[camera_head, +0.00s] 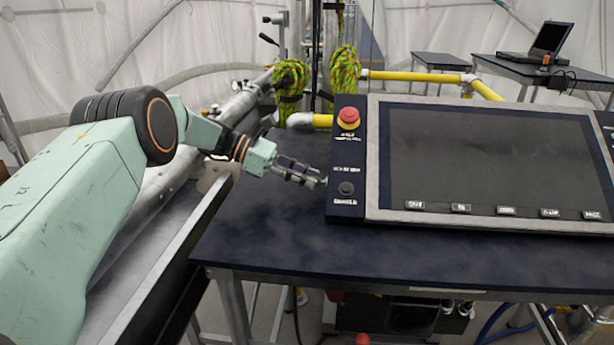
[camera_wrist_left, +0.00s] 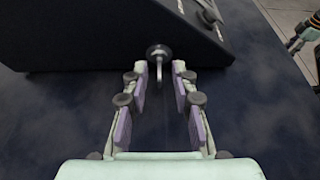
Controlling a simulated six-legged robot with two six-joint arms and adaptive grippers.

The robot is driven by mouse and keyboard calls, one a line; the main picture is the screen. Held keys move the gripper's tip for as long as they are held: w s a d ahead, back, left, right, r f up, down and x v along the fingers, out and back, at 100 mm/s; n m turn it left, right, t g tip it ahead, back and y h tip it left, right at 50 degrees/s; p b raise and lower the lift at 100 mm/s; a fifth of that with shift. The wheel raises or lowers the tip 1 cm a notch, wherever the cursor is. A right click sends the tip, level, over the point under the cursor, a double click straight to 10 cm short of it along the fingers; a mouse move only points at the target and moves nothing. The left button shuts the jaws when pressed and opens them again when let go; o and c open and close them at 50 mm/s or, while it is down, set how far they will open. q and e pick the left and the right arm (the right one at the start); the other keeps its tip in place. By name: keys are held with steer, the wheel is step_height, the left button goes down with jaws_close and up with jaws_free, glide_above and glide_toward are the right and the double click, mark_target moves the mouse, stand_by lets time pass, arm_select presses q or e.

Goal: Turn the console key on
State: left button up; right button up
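The console (camera_head: 352,150) is a dark box with a large blank screen, standing on a dark table. In the left wrist view its dark side wall (camera_wrist_left: 90,38) faces my left gripper. The console key (camera_wrist_left: 158,66) sticks out of a round metal lock low on that wall; I do not make it out in the head view. My left gripper (camera_wrist_left: 161,70) is open, with its fingertips on either side of the key and a visible gap to each. In the head view my left gripper (camera_head: 322,181) is close to the console's left side. My right gripper is not in view.
A red emergency button (camera_head: 348,117) and a black knob (camera_head: 346,188) are on the console's left panel. The table top (camera_head: 270,235) is bare left of and in front of the console. Yellow pipes (camera_head: 415,76) and green rope (camera_head: 344,75) stand behind it.

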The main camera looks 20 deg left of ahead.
arm_select(q)
steer(key=shift+w+d+f, duration=0.1)
steer(key=shift+d+f, duration=0.05)
steer(key=shift+d, duration=0.1)
jaws_close()
stand_by(0.3)
